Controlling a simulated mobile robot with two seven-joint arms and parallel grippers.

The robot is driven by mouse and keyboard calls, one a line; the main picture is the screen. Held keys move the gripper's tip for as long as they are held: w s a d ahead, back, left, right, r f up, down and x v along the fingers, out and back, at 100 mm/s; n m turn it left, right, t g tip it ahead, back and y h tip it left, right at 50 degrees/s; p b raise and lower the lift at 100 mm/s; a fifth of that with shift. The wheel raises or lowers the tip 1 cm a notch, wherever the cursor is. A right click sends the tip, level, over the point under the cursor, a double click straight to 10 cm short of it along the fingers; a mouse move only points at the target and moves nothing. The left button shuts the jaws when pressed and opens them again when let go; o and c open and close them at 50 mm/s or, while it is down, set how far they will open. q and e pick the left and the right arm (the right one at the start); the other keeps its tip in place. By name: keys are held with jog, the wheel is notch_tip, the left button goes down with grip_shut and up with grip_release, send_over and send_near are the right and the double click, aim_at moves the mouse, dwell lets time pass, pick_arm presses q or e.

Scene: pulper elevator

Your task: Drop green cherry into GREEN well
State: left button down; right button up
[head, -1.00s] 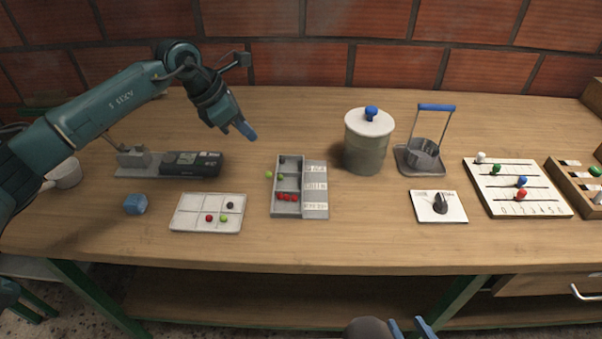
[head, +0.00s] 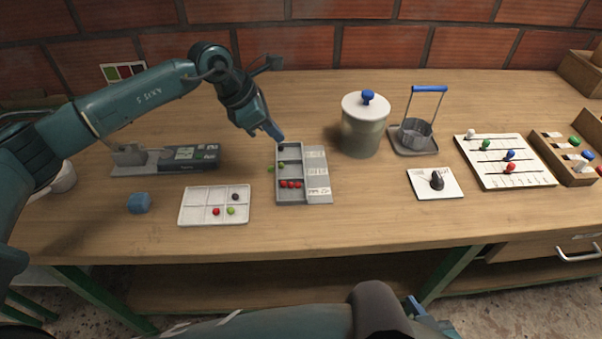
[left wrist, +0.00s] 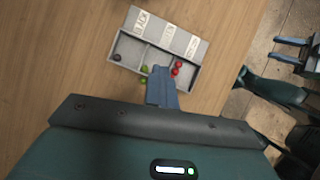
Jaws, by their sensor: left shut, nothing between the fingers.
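The grey three-well holder (head: 317,195) has labels along its right side. One green cherry (head: 281,166) lies in its middle, GREEN well, near the left wall. Another green cherry (head: 271,169) is just outside that wall; both also show in the left wrist view, inside (left wrist: 145,70) and outside (left wrist: 142,78). A third green cherry (head: 231,211) lies in the white tray (head: 183,217). My left gripper (head: 278,137) is shut and empty above the holder's far end. My right gripper (head: 430,316) is low at the table's front, fingers apart.
The white tray also holds a black and a red cherry. Table in front of the holder is clear.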

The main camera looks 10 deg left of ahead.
pick_arm(q)
jog(key=shift+f+b, duration=0.7)
jog(key=shift+f, duration=1)
jog(key=c, duration=1.7)
grip_release()
jog(key=shift+a+r, duration=0.1)
jog(key=shift+r, duration=0.05)
jog(key=v, duration=1.3)
jog(key=shift+b, duration=0.4)
